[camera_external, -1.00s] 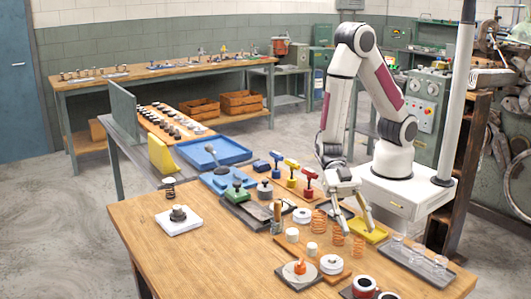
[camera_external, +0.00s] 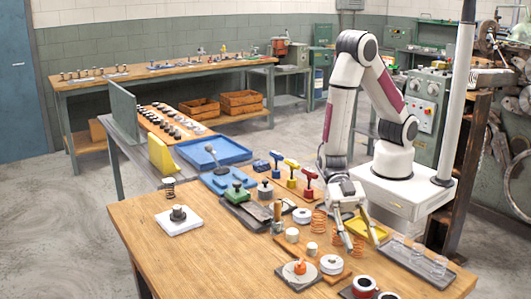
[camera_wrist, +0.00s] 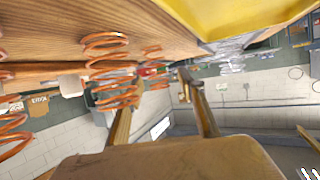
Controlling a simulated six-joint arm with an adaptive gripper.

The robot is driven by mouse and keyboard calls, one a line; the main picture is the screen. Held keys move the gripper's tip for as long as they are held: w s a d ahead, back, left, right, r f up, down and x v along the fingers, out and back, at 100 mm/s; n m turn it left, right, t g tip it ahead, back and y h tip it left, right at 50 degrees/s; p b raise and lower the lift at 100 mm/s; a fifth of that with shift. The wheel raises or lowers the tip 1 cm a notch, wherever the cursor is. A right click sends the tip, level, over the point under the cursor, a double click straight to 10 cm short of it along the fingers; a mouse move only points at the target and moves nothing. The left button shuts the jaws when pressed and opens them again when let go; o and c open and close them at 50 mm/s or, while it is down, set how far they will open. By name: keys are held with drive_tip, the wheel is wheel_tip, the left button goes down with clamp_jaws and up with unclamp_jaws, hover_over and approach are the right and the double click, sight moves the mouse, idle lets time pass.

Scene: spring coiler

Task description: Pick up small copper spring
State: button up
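Copper-coloured coil springs stand upright on the wooden bench, in a short row beside my gripper. In the external view one spring (camera_external: 319,220) is at the left, and a small one (camera_external: 358,246) shows between my fingers. In the wrist view a large spring (camera_wrist: 107,70) is close by the left finger. A smaller spring (camera_wrist: 152,62) shows farther off, in line with the gap, and another (camera_wrist: 10,128) is cut by the left edge. My gripper (camera_external: 361,243) is low over the bench, fingers apart and empty. The wrist view also shows the open gripper (camera_wrist: 158,100); contact cannot be told.
A yellow tray (camera_external: 367,228) is just behind my gripper, and a grey tray (camera_external: 420,262) with clear items is to its right. White rings and cylinders stand to the left. Dark-and-white rolls (camera_external: 364,286) are in front.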

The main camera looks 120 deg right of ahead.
sight(360, 238)
drive_tip(key=c, duration=1)
drive_tip(key=shift+r, duration=0.15)
drive_tip(key=shift+r, duration=4.85)
